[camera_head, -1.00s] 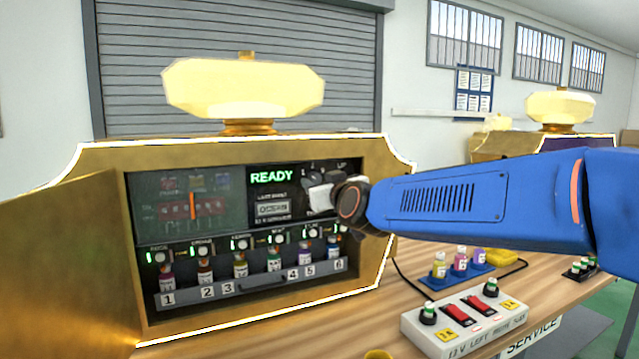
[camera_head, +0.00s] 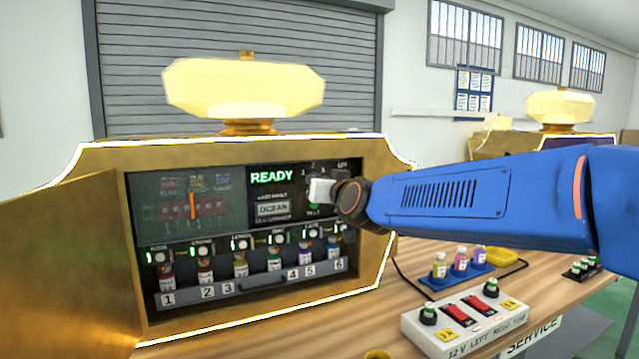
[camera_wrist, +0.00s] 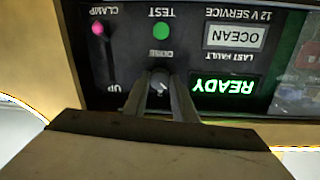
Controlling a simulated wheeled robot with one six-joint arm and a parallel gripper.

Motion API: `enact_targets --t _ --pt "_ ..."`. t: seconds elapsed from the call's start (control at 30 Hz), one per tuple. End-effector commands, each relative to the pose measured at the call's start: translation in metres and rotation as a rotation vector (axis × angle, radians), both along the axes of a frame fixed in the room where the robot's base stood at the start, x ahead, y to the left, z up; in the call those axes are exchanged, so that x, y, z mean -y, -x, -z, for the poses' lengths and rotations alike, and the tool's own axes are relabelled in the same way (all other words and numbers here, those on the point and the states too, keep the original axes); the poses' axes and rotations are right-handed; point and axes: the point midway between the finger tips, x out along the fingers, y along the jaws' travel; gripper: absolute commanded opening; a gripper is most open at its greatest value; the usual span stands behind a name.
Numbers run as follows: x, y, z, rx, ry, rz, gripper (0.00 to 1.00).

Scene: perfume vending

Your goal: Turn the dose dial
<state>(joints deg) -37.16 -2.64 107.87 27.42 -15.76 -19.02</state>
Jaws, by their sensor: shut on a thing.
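The dose dial (camera_wrist: 159,82) is a small dark grey knob on the black control panel, seen upside down in the wrist view under its printed label. My gripper (camera_wrist: 160,86) is shut on it, with one finger on each side of the knob. In the head view my gripper (camera_head: 320,190) reaches the panel from the right and its pale body hides the dial. The lit green READY display (camera_head: 272,176) is left of the gripper. It also shows in the wrist view (camera_wrist: 225,86). The dial's exact setting cannot be read.
A green TEST button (camera_wrist: 160,31) and a pink-tipped CLAMP lever (camera_wrist: 98,29) are close to the dial. A rack (camera_head: 220,294) of numbered bottles is below. The open gold door (camera_head: 75,270) is at left. A switch box (camera_head: 465,320) stands on the table.

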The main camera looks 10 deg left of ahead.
Motion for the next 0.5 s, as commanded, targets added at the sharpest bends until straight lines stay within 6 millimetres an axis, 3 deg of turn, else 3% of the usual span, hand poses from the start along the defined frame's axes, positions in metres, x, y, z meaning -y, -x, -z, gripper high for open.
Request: enact_targets --t 0.5 --pt "0.0000 0.0001 -0.0009 -0.265 -0.391 0.000 0.02"
